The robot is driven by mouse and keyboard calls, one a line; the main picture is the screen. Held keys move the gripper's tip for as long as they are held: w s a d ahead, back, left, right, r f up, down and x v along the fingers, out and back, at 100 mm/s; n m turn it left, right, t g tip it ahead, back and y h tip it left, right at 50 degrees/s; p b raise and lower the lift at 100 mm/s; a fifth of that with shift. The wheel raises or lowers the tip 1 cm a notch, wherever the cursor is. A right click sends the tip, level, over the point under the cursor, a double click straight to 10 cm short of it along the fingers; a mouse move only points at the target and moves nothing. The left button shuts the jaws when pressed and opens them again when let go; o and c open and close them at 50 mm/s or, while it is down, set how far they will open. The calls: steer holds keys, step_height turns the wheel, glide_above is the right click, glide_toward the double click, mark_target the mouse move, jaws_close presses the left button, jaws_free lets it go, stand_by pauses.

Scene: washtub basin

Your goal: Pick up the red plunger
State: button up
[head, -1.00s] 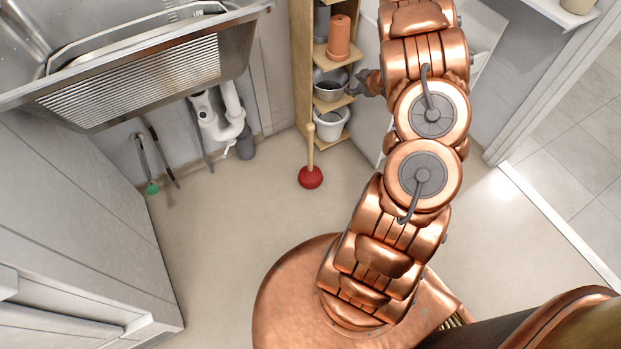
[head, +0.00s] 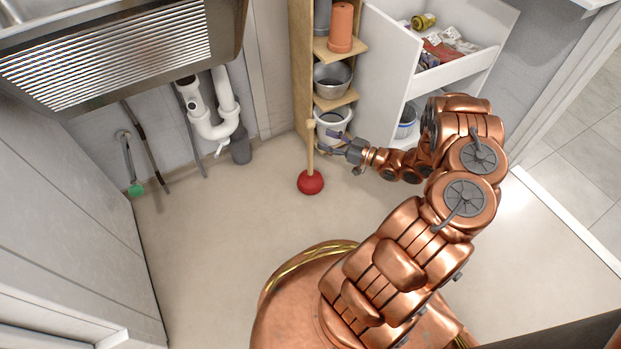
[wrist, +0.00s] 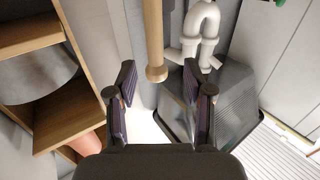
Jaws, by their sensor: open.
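The red plunger stands upright on the floor in the head view, with its red cup (head: 310,182) down and its wooden handle (head: 310,150) pointing up. My gripper (head: 328,142) is just right of the handle, its fingers pointing left toward it. In the wrist view, my gripper (wrist: 159,76) is open with its two dark pads spread apart. The wooden handle (wrist: 154,35) comes down from the top edge, its rounded end in line with the gap between the fingers. I cannot tell whether it touches them. The red cup is out of the wrist view.
A wooden shelf (head: 300,60) with pots and a white bucket (head: 333,128) stands close behind the gripper. A white cabinet (head: 385,60) is to its right. The metal sink (head: 110,60) and white pipes (head: 215,120) are at left. The floor around the cup is clear.

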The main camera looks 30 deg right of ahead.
mark_target(310, 131)
steer(key=shift+d+r+b+x, duration=0.15)
steer(key=shift+b+x, duration=0.4)
steer(key=shift+x, duration=1.2)
steer(key=shift+d+r+b+x, duration=0.15)
steer(key=shift+b+x, duration=0.35)
steer(key=shift+x, duration=1.25)
steer(key=shift+w+f, duration=0.1)
steer(key=shift+w, duration=0.05)
steer(key=shift+c, duration=0.5)
jaws_close()
